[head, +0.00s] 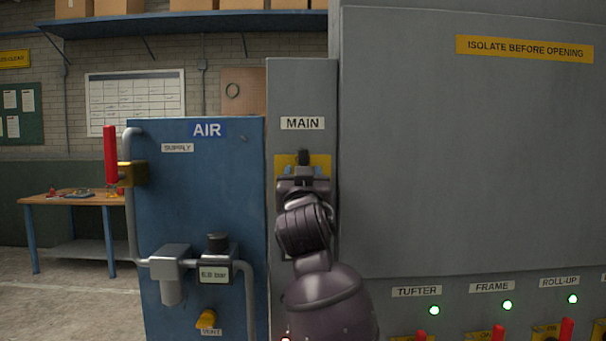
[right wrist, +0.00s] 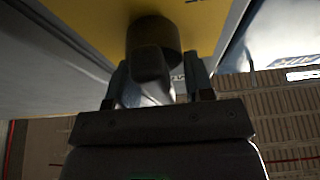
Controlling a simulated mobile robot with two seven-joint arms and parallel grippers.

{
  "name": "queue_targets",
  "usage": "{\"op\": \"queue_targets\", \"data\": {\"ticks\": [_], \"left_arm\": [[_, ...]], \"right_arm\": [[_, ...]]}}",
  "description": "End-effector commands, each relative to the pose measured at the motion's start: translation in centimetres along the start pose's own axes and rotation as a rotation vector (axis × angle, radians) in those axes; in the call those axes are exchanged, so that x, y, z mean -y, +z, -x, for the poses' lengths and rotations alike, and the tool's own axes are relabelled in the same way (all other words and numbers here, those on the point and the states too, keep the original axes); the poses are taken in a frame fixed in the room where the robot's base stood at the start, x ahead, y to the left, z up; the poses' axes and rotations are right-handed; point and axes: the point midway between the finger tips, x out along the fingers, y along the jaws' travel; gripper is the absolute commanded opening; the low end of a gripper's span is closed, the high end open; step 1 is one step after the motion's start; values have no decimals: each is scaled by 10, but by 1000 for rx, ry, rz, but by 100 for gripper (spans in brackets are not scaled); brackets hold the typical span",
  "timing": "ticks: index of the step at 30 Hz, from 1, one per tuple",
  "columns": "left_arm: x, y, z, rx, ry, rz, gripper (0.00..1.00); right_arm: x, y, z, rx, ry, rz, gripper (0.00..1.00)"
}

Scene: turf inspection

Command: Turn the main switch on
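The main switch has a black handle (head: 303,157) on a yellow plate (head: 283,160), on the narrow grey panel under the MAIN label (head: 302,123). My right gripper (head: 303,172) is in front of it and hides its lower part. In the right wrist view, the dark handle (right wrist: 150,70) stands between the two fingers of my right gripper (right wrist: 157,85), against the yellow plate (right wrist: 88,22). The fingers are spread on either side of the handle, with a narrow gap visible on the right. The switch's setting cannot be read. My left gripper is not in view.
A blue AIR panel (head: 200,215) with pipes, a gauge and a red lever (head: 110,155) stands left of the switch. A large grey cabinet (head: 470,150) is on the right. Below it are red switches (head: 498,333) with lit green lamps (head: 507,305). A workbench (head: 75,198) stands behind.

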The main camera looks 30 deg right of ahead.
Motion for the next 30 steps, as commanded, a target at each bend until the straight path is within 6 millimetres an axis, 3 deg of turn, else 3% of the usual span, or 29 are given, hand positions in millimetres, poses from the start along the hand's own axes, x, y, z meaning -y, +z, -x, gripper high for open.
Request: {"op": "queue_targets", "data": {"ticks": [13, 30], "left_arm": [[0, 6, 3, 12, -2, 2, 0], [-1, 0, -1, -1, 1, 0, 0]], "right_arm": [[0, -6, 9, -11, -1, -1, 47], [0, -3, 99, -8, -2, -2, 47]]}}
